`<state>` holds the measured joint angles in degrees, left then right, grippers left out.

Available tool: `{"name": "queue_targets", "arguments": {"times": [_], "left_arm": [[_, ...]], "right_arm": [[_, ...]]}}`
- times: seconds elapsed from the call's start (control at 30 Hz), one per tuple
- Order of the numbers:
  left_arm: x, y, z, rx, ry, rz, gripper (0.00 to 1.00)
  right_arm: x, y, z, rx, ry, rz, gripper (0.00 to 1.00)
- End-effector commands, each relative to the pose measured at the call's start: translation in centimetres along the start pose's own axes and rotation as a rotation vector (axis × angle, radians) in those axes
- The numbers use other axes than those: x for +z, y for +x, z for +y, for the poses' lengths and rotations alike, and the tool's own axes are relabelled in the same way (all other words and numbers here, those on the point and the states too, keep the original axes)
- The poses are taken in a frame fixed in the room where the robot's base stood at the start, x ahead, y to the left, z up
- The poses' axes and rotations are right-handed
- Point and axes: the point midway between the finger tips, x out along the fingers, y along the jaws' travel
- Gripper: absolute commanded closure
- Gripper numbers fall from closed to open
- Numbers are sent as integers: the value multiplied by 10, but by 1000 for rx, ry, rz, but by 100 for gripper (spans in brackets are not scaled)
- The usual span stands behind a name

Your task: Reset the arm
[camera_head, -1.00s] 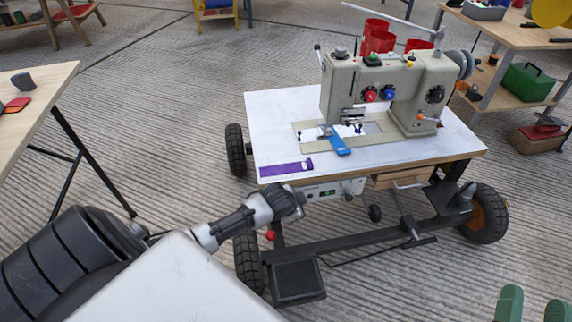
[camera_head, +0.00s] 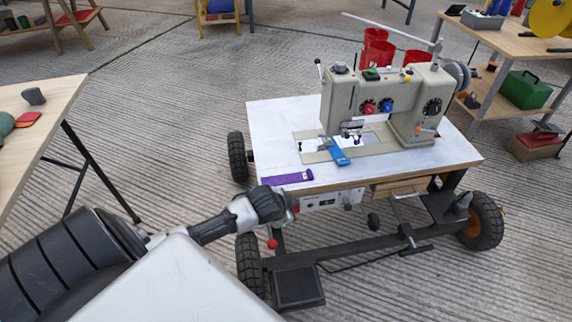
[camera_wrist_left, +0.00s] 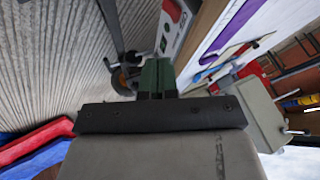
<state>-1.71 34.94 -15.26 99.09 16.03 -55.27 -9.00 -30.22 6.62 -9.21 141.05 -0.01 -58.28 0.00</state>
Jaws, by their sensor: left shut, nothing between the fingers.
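My left arm (camera_head: 225,223) comes in from the left in the head view and reaches toward the front edge of the sewing machine table (camera_head: 270,112). Its wrist end is just in front of that edge, by the control box (camera_head: 325,199) under the tabletop. The fingers are hard to make out there. In the left wrist view my left gripper (camera_wrist_left: 157,76) shows dark green fingers held together, with nothing between them. The table edge and control box lie just beyond the fingers. My right gripper is in neither current view.
A grey sewing machine (camera_head: 385,100) stands on the wheeled table, with a purple strip (camera_head: 287,178) and a blue piece (camera_head: 338,153) on top. A wooden table (camera_head: 40,115) is at the left. A workbench (camera_head: 515,38) is at the right. Open concrete floor lies between.

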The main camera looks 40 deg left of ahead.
Motion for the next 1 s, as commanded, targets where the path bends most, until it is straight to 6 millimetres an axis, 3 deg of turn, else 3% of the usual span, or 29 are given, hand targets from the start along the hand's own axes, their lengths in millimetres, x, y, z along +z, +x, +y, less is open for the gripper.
{"name": "queue_targets", "arguments": {"times": [0.63,0.77,0.9,1.0], "left_arm": [[-1,-2,4,5,-2,4,100],[-10,-16,38,42,-26,50,100],[-29,-56,95,99,-102,144,100],[-39,-87,119,118,-167,198,100]], "right_arm": [[2,0,0,0,0,-8,47],[2,0,0,0,0,-8,47],[1,0,0,0,0,-8,47],[1,0,0,0,0,-8,47]]}}
